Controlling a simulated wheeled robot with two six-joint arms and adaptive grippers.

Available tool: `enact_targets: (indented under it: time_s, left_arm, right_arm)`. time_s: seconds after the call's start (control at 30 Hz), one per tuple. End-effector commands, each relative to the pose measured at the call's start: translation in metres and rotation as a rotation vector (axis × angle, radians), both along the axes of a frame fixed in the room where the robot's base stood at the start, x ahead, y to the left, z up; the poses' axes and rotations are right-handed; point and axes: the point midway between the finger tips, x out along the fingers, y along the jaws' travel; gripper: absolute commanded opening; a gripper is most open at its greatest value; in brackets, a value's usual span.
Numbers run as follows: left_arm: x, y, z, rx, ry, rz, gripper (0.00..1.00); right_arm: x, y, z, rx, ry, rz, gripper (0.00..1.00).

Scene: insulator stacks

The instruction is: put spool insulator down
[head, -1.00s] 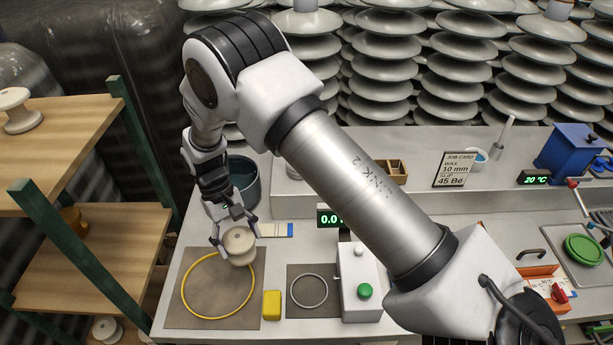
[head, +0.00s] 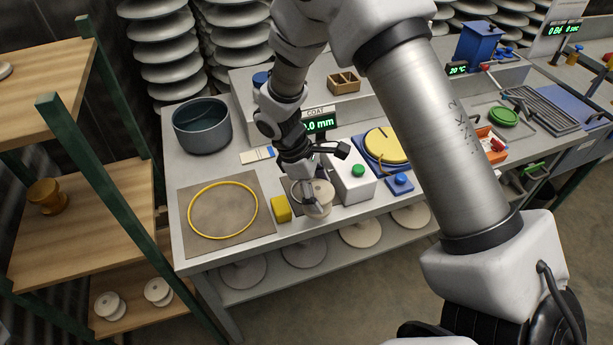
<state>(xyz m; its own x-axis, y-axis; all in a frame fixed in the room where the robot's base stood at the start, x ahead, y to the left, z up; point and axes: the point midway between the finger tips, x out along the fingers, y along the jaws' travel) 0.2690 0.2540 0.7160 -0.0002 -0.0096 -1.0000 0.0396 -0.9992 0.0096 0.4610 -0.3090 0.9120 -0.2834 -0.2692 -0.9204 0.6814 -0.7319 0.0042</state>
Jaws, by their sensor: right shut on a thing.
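My right gripper (head: 310,193) is shut on the cream spool insulator (head: 318,204). It holds the spool at the grey pad with the grey ring (head: 297,189), beside the white box with the green button. The arm and gripper cover most of that pad and ring. I cannot tell whether the spool touches the pad. A brown mat (head: 248,237) with a yellow ring (head: 222,185) lies to the left, with nothing inside the ring. My left gripper does not show.
A yellow block (head: 281,209) sits between the mat and the spool. The white box (head: 352,178) stands close on the right. A dark pot (head: 202,125) is at the back left. A wooden shelf rack (head: 90,210) stands left of the bench. Discs lie on the shelf below.

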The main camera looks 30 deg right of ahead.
Motion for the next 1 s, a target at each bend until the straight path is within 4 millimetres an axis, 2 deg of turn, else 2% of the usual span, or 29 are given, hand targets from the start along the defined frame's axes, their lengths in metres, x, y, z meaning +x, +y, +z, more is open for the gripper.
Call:
enact_targets:
  time_s: [0.1,0.2,0.3,0.43,0.63,0.9,0.93,1.0]
  left_arm:
    - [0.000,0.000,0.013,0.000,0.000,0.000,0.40]
    - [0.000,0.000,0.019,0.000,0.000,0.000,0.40]
    - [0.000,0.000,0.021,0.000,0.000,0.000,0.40]
    - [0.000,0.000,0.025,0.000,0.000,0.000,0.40]
    - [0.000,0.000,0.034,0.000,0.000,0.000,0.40]
    - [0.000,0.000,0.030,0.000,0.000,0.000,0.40]
    - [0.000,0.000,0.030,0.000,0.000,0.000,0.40]
    - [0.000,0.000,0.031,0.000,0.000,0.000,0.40]
  right_arm:
    - [0.037,-0.012,0.000,0.000,-0.001,-0.004,0.22]
    - [0.064,-0.021,-0.004,-0.001,-0.001,-0.005,0.22]
    - [0.083,-0.026,-0.006,-0.001,-0.001,-0.005,0.22]
    - [0.090,-0.029,-0.014,-0.001,0.003,-0.004,0.22]
    - [0.090,-0.028,-0.042,-0.001,0.002,-0.004,0.22]
    - [0.090,-0.028,-0.046,-0.001,0.000,-0.004,0.22]
    - [0.089,-0.028,-0.047,0.000,0.001,-0.004,0.80]
    - [0.089,-0.028,-0.046,0.000,0.001,-0.004,1.00]
